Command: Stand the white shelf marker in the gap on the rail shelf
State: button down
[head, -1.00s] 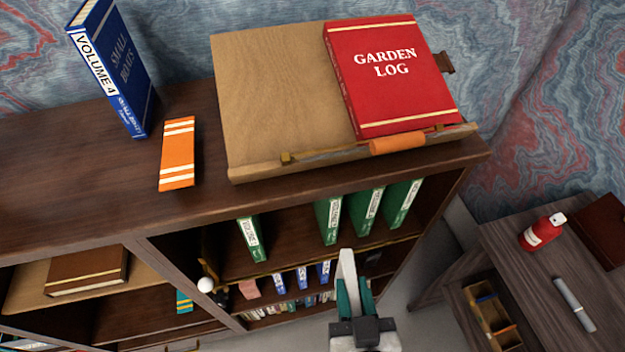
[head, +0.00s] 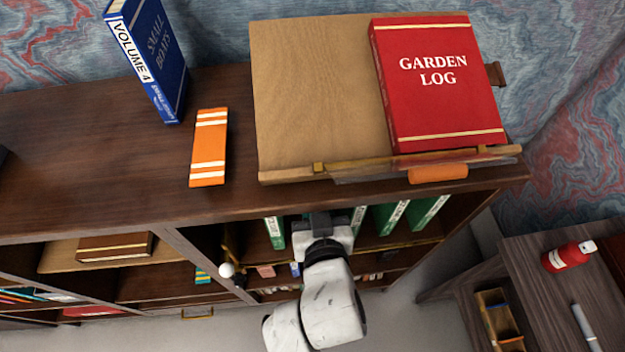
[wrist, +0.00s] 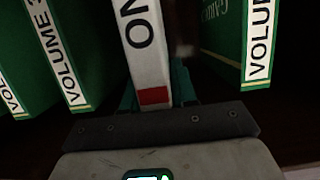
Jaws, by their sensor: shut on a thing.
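The white shelf marker (wrist: 148,50), with black lettering and a red band, is upright between the teal fingers of my gripper (wrist: 155,92) in the wrist view. Green volumes stand to its left (wrist: 60,60) and right (wrist: 258,45), with dark space on both sides. In the head view my gripper (head: 325,226) is at the rail shelf's front, over the gap between a green volume (head: 274,233) on the left and several on the right (head: 391,217). It hides the marker there. I cannot tell how deep the marker is or whether it touches the shelf.
The cabinet top (head: 110,170) overhangs the shelf, with a sloped wooden stand (head: 310,100), a red book (head: 435,110), an orange book (head: 209,150) and a blue book (head: 150,55) on it. A white ball-shaped knob (head: 226,270) is left of my arm. A side table (head: 540,300) stands right.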

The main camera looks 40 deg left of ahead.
jog(key=w+a, duration=0.1)
jog(key=a, duration=0.1)
jog(key=w+a+p, duration=0.1)
jog(key=w, duration=0.1)
jog(key=shift+w+a+r, duration=0.1)
jog(key=shift+a+r, duration=0.05)
jog(key=shift+a, duration=0.25)
jog(key=shift+d+f, duration=0.1)
jog(key=shift+f, duration=0.8)
jog(key=shift+f, duration=0.15)
jog(key=c, duration=0.9)
grip_release()
